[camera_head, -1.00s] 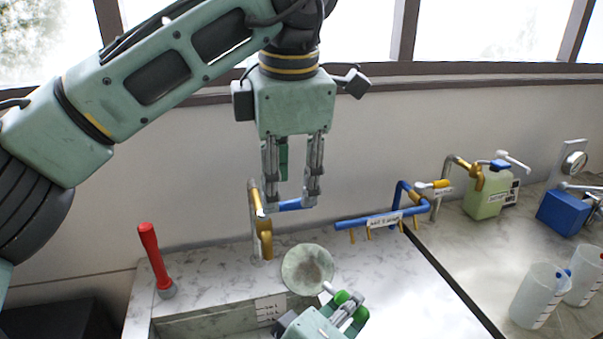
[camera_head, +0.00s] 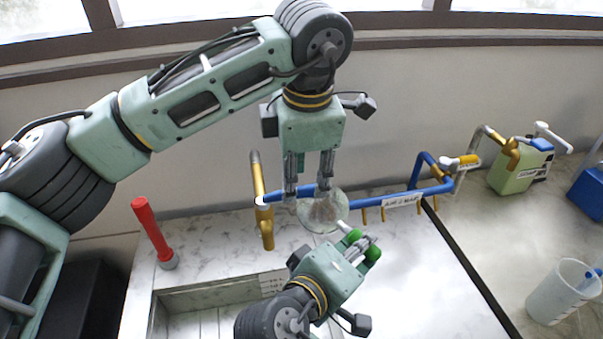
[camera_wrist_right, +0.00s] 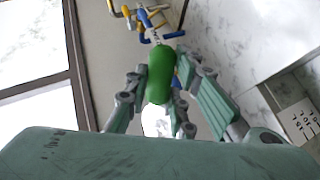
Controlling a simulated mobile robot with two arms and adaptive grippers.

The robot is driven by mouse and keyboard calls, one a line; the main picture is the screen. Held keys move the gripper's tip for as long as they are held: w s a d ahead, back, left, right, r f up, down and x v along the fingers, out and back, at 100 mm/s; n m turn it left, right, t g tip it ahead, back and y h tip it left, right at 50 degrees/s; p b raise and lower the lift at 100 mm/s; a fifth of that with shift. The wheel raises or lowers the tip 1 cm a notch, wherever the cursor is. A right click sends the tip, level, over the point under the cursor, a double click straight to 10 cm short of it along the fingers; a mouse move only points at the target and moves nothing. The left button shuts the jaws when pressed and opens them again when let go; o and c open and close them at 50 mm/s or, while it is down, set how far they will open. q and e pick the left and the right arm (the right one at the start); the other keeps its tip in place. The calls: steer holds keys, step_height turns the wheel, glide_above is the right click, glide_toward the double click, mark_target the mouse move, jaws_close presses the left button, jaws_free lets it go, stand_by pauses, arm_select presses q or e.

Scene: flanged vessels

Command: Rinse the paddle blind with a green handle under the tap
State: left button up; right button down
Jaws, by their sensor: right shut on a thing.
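The paddle blind has a pale, round, brown-stained disc (camera_head: 323,211) and a green handle (camera_head: 372,254). My right gripper (camera_head: 361,247) is shut on the green handle, which also shows in the right wrist view (camera_wrist_right: 160,75). The disc is tilted up, right of the tap's brass spout (camera_head: 265,226). No water shows from the spout. The tap's blue lever (camera_head: 280,197) points right. My left gripper (camera_head: 308,188) hangs above the disc with its fingers apart at the lever's right end. I cannot tell whether they touch the lever. The disc overlaps the left fingertips in the picture.
A sink (camera_head: 190,299) lies below the tap. A red-handled tool (camera_head: 150,230) stands left on the marble ledge. A blue pipe with brass nozzles (camera_head: 400,198) runs along the right. A green canister (camera_head: 520,168) and a clear jug (camera_head: 558,292) stand farther right.

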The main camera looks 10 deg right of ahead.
arm_select(q)
steer(key=shift+f, duration=0.5)
steer(key=shift+s+a+f+p, duration=0.2)
steer(key=shift+f+p, duration=0.15)
steer(key=shift+f, duration=0.25)
steer(key=shift+w+d+f, duration=0.1)
steer(key=shift+w+f, duration=0.05)
steer(key=shift+w, duration=0.1)
jaws_close()
